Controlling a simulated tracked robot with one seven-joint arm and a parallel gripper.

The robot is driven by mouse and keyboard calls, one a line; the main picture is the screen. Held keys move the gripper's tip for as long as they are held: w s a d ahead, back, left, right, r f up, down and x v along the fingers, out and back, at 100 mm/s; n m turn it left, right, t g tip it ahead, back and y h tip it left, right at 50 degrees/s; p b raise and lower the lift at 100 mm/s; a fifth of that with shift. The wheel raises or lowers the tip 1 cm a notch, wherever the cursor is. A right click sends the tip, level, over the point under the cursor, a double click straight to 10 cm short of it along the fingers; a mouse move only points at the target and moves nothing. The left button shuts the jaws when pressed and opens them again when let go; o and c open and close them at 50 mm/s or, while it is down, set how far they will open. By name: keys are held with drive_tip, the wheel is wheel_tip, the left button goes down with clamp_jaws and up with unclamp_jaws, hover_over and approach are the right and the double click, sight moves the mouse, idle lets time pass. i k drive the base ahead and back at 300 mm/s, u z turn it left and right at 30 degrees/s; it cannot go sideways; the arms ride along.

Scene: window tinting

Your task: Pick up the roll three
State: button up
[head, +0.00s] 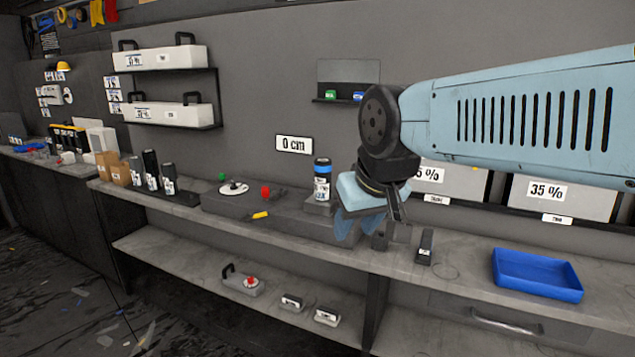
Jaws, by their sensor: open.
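Three dark upright rolls with white labels stand on a dark base at the left part of the bench: a left one (136,173), a taller middle one (151,169) and a right one (169,179). The label marks are too small to read surely, so I cannot tell which is roll three. My gripper (369,222) hangs over the bench in the centre, well to the right of these rolls. It is open, and I see nothing held in it. Its fingers are partly hidden by its own body.
A blue-capped bottle (322,180) stands just left of my gripper. A small black block (425,246) and a blue tray (537,274) lie to its right. A grey box (236,203) with red and green knobs and a yellow-handled tool (262,215) lie between gripper and rolls.

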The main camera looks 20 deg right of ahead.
sight(323, 167)
drive_tip(key=z, duration=0.1)
drive_tip(key=i, duration=1)
drive_tip(key=u, duration=0.1)
